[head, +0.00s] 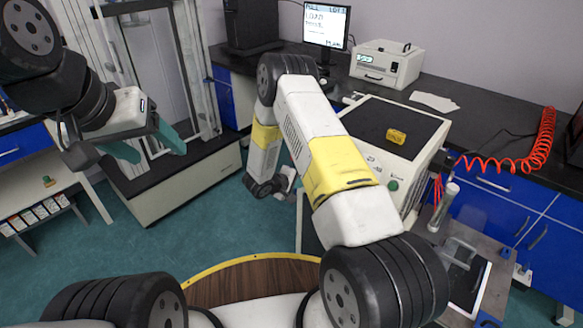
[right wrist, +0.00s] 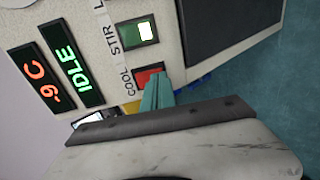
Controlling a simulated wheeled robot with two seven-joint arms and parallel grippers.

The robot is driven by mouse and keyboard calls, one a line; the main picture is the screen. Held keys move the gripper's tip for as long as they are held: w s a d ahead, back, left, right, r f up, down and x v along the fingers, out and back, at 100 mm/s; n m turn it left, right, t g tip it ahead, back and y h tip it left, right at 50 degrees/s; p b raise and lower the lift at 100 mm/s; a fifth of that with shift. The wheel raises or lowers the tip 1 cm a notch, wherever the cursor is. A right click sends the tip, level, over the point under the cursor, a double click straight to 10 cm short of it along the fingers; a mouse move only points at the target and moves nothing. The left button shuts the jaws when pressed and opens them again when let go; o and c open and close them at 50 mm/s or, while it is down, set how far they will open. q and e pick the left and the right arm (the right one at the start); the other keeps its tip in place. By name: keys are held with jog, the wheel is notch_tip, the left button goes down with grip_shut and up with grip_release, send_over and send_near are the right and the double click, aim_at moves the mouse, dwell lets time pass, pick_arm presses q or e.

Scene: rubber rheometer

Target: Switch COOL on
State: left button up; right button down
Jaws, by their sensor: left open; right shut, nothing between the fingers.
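In the right wrist view a pale panel carries the COOL switch (right wrist: 149,76), a red rocker beside the word COOL. The STIR switch (right wrist: 143,32) next to it is green and white. My right gripper (right wrist: 156,92) is shut and empty, its teal fingertips at the COOL switch and covering part of it. I cannot tell whether they touch it. In the head view my right gripper's fingers are hidden. My left gripper (head: 150,147) is open and empty in the air at the left.
Panel displays read IDLE (right wrist: 76,72) and about -9 C (right wrist: 41,80). In the head view a white machine (head: 410,150) with a dark top and a yellow block (head: 396,136) stands beyond my right arm. A red coiled hose (head: 535,150) lies on the right bench. A tall framed machine (head: 190,180) stands left.

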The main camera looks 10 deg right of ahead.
jog(key=shift+d+f, duration=0.1)
dwell(0.3)
jog(key=shift+r, duration=0.75)
